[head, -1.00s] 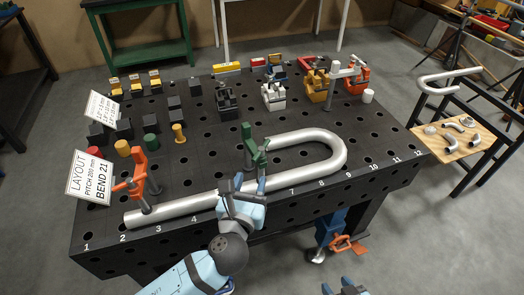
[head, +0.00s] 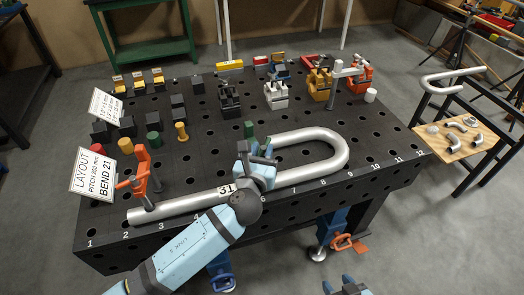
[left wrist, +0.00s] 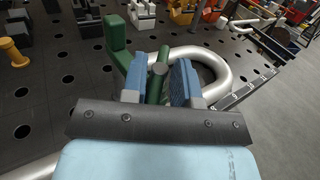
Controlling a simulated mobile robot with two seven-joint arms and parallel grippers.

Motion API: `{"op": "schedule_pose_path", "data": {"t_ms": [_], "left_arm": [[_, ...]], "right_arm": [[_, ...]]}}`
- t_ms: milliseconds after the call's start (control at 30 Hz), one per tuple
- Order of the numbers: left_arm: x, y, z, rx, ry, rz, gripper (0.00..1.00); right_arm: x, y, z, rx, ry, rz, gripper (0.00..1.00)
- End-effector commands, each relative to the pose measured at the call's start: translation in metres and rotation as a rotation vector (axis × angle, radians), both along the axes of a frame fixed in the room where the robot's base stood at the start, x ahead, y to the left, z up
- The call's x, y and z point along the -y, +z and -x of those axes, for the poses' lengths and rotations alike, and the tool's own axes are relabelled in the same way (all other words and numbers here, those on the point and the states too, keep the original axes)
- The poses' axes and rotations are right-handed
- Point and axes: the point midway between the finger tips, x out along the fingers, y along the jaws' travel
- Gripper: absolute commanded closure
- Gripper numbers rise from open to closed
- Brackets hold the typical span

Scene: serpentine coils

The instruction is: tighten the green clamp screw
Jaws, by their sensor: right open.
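The green clamp (head: 249,130) stands on the black table beside the silver bent pipe (head: 335,141); my left arm hides its lower part in the head view. In the left wrist view the clamp's upright (left wrist: 118,38) is at the upper left. Its green screw with a dark round end (left wrist: 158,70) lies between the blue fingers of my left gripper (left wrist: 160,80). The fingers stand apart on either side of the screw, with narrow gaps showing. My left gripper (head: 262,148) is over the pipe in the head view. My right gripper (head: 345,287) is open and empty at the bottom edge.
An orange clamp (head: 140,178) holds the pipe's left end near a layout sign (head: 93,172). Dark blocks and coloured pegs (head: 181,131) stand at the back left. Several tools (head: 320,85) line the back right. A wooden side board (head: 456,137) stands at right.

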Motion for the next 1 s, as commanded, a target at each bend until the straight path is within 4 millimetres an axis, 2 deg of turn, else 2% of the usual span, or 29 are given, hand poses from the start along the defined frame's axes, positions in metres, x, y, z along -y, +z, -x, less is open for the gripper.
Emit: {"op": "schedule_pose_path", "data": {"t_ms": [33,100,1000], "left_arm": [[0.0004,0.0000,0.0002,0.000,-0.001,0.000,0.86],[0.0003,0.0000,0.0002,0.000,-0.001,0.000,1.00],[0.0001,-0.0003,0.0002,0.000,-0.001,0.000,1.00]], "right_arm": [[0.0000,0.0001,-0.0001,0.000,0.000,0.000,0.51],[0.0000,0.0001,-0.0001,0.000,0.000,0.000,0.51],[0.0002,-0.0001,-0.0001,0.000,0.000,0.000,0.51]]}}
